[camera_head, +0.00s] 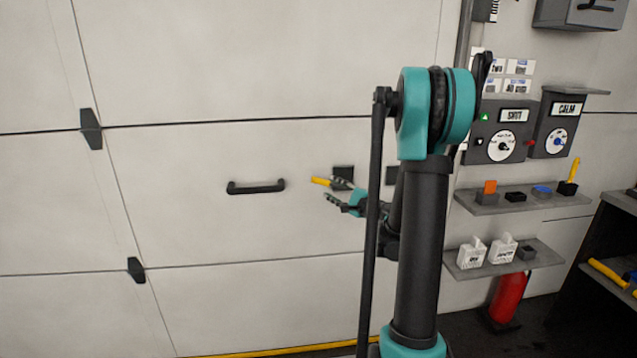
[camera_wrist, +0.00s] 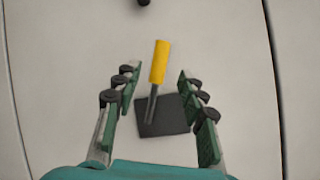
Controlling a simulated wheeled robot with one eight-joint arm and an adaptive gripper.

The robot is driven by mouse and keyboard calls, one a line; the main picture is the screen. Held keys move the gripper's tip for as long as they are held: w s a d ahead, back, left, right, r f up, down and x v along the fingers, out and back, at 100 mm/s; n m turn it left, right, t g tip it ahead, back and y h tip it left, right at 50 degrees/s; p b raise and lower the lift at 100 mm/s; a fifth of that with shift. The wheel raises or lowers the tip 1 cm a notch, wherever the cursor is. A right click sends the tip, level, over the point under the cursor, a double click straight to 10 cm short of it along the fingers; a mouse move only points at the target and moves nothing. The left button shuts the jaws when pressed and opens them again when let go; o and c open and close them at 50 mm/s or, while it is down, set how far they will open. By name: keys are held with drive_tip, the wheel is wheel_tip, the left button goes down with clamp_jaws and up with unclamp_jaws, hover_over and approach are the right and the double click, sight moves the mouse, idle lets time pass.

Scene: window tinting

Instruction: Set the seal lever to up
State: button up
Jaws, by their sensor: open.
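The seal lever has a yellow grip (camera_head: 321,181) and a dark shaft. It is mounted on a dark square plate (camera_head: 344,171) on the pale panelled door. In the head view the grip points left, close to level. The wrist view shows the yellow grip (camera_wrist: 160,62) and the plate (camera_wrist: 168,115) straight ahead. My gripper (camera_head: 335,191) is open in front of the plate. In the wrist view my gripper (camera_wrist: 155,82) has its fingers on either side of the lever, with gaps to both. Part of the plate is hidden by my gripper in the head view.
A black door handle (camera_head: 256,187) is left of the lever. To the right, beyond my arm, are control boxes with dials (camera_head: 503,146), two small shelves (camera_head: 525,201) with items, and a red extinguisher (camera_head: 508,297). The door's left part is mostly clear.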

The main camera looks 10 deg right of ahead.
sight(321, 183)
drive_tip(key=x, duration=0.8)
drive_tip(key=shift+w, duration=0.1)
drive_tip(key=shift+c, duration=0.6)
clamp_jaws()
